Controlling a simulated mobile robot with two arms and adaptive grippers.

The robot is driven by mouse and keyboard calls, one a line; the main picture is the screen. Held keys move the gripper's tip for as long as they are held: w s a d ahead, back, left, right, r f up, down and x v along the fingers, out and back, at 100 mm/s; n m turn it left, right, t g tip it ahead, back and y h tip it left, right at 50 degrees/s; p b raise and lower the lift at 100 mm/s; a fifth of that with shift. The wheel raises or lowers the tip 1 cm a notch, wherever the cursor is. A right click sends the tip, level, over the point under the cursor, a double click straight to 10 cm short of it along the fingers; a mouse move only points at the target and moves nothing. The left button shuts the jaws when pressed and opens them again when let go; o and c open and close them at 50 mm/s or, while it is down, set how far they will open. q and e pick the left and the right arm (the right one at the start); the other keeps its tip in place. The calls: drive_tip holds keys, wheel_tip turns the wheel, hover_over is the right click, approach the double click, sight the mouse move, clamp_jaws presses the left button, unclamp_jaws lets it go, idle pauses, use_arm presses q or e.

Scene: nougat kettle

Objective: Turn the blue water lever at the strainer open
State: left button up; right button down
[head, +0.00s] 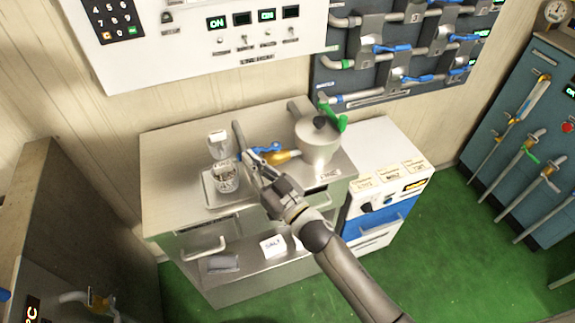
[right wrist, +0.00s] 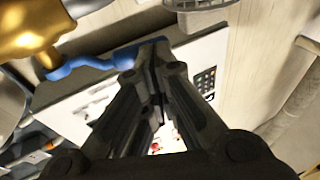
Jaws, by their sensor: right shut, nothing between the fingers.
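The blue water lever (head: 267,148) sits at a brass valve (head: 285,156) on the steel counter, beside the white pot. My right gripper (head: 248,158) is shut and empty, with its fingertips close to the lever's free end. In the right wrist view, the blue lever (right wrist: 90,63) runs from the brass valve (right wrist: 30,28) to the shut fingertips (right wrist: 150,52) and passes partly behind them. I cannot tell whether they touch. A wire-mesh basket (head: 226,180), probably the strainer, stands left of the gripper. My left gripper is not in view.
The white pot (head: 318,142) with a green handle stands right of the valve. A curved grey pipe (head: 238,136) rises just behind the gripper. A small white cup-like vessel (head: 217,140) stands behind the basket. The counter's left part (head: 170,170) is clear.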

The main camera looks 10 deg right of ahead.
drive_tip(key=shift+w+a, duration=0.65)
drive_tip(key=shift+w, duration=0.05)
idle(0.4)
